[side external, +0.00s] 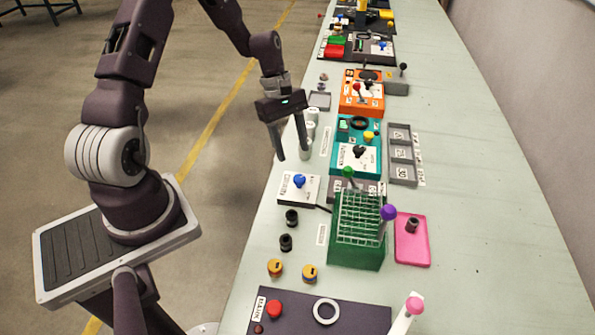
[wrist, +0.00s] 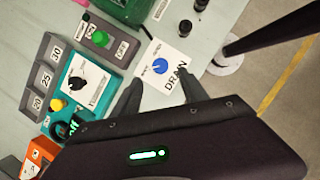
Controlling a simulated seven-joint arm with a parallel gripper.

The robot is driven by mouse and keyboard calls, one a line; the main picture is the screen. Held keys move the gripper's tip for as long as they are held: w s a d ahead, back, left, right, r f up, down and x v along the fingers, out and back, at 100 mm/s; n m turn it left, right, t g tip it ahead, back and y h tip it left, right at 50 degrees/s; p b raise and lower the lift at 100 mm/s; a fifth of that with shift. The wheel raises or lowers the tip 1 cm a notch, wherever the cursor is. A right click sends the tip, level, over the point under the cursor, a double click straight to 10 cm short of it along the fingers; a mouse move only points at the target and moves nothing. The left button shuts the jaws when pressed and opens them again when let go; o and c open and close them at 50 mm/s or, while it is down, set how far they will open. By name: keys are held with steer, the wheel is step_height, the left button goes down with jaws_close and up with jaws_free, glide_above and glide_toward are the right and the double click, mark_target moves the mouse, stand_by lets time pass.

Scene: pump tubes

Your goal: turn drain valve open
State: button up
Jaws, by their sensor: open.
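The drain valve is a blue knob (wrist: 158,66) on a white plate (wrist: 170,54) lettered DRAIN. In the side external view the blue knob (side external: 299,181) sits on its plate (side external: 291,192) near the left edge of the bench. My gripper (side external: 291,158) is open and empty, its fingers pointing down, above and behind the plate in that view. In the wrist view the fingertips (wrist: 163,82) are spread on either side of the plate's lower part, with the knob just beyond them. The fingers do not appear to touch the knob.
A teal panel (side external: 356,158) with a black knob stands beside the plate. A green tube rack (side external: 357,230) stands at the front right. Black fittings (side external: 291,217) stand in front of the plate.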

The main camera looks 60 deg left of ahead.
mark_target(299, 177)
steer(key=x, duration=0.7)
steer(key=shift+f, duration=0.35)
steer(key=shift+c, duration=0.4)
jaws_close()
